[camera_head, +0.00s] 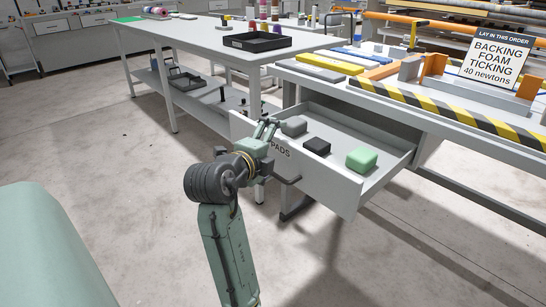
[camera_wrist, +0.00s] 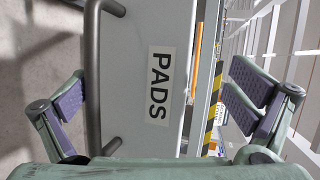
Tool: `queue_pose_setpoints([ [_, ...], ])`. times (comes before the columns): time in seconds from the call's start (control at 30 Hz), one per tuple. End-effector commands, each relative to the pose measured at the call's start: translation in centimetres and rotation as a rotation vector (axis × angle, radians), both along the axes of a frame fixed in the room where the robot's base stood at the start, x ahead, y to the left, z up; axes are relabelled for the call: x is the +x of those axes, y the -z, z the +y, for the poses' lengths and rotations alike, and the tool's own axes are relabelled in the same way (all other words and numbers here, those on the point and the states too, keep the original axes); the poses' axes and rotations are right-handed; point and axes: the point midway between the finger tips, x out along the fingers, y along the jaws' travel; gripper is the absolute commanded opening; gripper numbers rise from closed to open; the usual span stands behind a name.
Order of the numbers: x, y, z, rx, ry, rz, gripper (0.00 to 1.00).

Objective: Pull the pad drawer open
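The pad drawer (camera_head: 338,184), a pale grey drawer labelled PADS, stands pulled well out from under the bench. In it lie a grey pad (camera_head: 293,126), a black pad (camera_head: 316,146) and a green pad (camera_head: 362,159). Its dark bar handle (camera_head: 291,180) runs along the drawer front and also shows in the wrist view (camera_wrist: 92,70).
The bench (camera_head: 445,122) above the drawer has a yellow-black striped edge and a sign (camera_head: 494,57). A grey table (camera_head: 215,38) with a black tray (camera_head: 257,41) stands at the back left. The floor left of my arm is clear.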

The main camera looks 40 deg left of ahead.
Motion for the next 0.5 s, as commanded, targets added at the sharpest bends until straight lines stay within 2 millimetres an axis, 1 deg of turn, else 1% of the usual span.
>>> queue_pose_setpoints([
  [0.03,-0.7,-5.0,-0.3,0.071,-0.013,-0.086,0.78],
  [0.2,-0.7,-5.0,-0.3,0.070,-0.013,-0.086,0.78],
  [0.23,-0.4,-1.3,0.1,0.004,-0.004,-0.008,0.77],
  [0.3,-0.5,-1.4,0.1,0.004,-0.004,-0.009,0.72],
  [0.5,-1.5,-1.5,-0.3,0.005,-0.003,-0.008,0.67],
])
